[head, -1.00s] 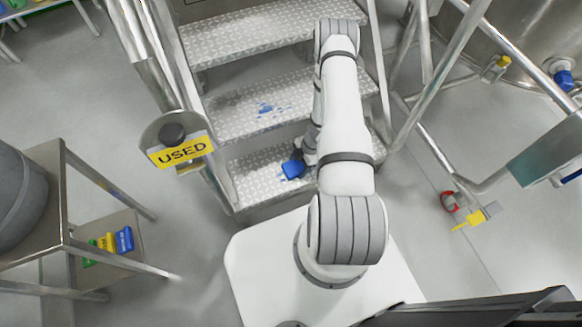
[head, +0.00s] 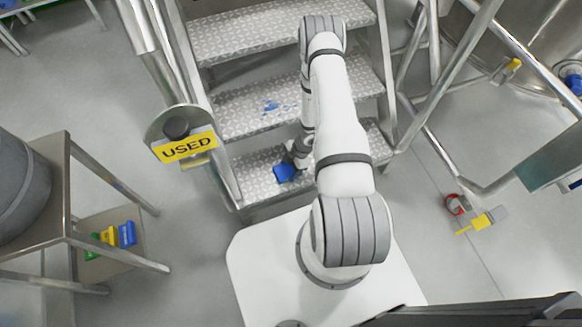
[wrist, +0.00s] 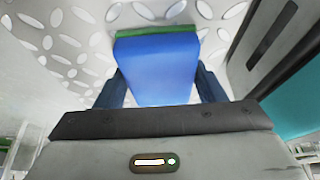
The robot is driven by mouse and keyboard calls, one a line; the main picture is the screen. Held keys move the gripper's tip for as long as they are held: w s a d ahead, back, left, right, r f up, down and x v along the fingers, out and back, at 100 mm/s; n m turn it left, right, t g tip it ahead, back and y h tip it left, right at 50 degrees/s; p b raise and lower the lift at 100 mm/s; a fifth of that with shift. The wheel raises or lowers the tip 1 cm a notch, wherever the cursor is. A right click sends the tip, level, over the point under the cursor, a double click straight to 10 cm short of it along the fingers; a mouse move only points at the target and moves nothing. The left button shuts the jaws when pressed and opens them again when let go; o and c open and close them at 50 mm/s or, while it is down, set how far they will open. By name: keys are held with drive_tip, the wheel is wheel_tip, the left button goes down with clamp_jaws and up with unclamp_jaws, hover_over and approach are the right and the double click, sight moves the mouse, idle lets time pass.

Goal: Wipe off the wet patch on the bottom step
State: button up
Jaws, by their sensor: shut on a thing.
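My gripper (head: 292,159) is shut on a blue block with a green far edge, likely a sponge or pad (head: 284,173). In the wrist view the blue block (wrist: 157,68) sits between the two dark fingers, over the patterned metal. In the head view it is low over the bottom step (head: 259,180), around its middle; I cannot tell if it touches. No wet patch shows on the visible part of the bottom step; the area under the block and arm is hidden. Blue splashes (head: 271,106) lie on the step above (head: 240,117).
A yellow "USED" sign (head: 187,148) hangs by the left handrail (head: 180,65). A metal table (head: 70,215) stands at left, with green, yellow and blue items (head: 110,236) on its lower shelf. Rails and a large vessel (head: 535,35) stand at right.

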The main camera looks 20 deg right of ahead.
drive_tip(key=shift+a, duration=1.3)
drive_tip(key=shift+w+f, duration=0.1)
drive_tip(key=shift+d, duration=4.05)
drive_tip(key=shift+a+f+b, duration=0.15)
drive_tip(key=shift+a+b, duration=0.15)
drive_tip(key=shift+a, duration=3.9)
drive_tip(key=shift+d+r+p, duration=0.15)
drive_tip(key=shift+r+p, duration=2.05)
drive_tip(key=shift+r, duration=0.95)
